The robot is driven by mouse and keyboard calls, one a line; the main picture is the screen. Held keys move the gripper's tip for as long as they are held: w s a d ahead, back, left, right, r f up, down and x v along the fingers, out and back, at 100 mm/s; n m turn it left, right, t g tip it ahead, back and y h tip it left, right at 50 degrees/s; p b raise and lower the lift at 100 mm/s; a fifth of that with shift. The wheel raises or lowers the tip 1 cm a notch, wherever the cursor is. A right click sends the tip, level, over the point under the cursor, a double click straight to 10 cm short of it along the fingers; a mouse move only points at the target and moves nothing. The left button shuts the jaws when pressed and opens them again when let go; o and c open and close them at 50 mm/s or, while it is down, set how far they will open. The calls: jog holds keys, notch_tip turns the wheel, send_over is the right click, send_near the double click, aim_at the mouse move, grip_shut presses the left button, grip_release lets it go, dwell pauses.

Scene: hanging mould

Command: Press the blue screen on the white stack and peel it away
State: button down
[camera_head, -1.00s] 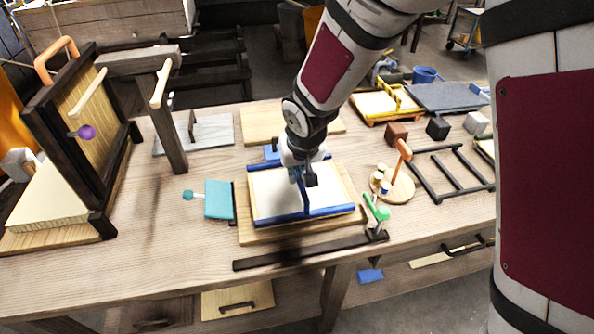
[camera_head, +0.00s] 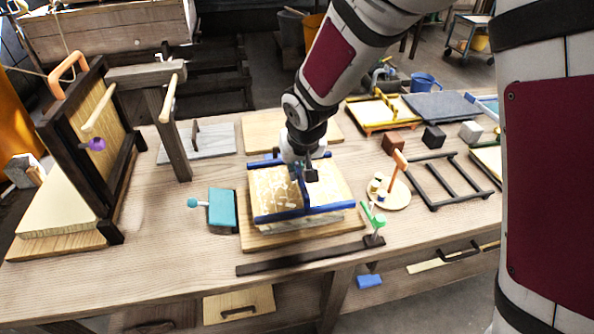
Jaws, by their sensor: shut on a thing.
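The blue screen (camera_head: 303,212) has blue bars along its front and back and a blue bar across its middle. It sits at the white stack, whose top (camera_head: 277,188) shows mottled tan and white on both sides of the middle bar. A pale speckled side of the stack shows below the front bar. The stack stands on a wooden board (camera_head: 340,232). My gripper (camera_head: 303,177) points down at the back part of the middle bar and is shut on the screen there. The fingertips are partly hidden. I cannot tell whether the screen touches the stack all over.
A teal block with a knob (camera_head: 222,208) lies close at left. A green-topped lever (camera_head: 376,221) and a round tray (camera_head: 391,199) with small pots stand close at right. A dark upright frame (camera_head: 85,130) stands at far left. The table front is mostly clear.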

jog(key=shift+r+p, duration=1.25)
jog(key=shift+r, duration=1.05)
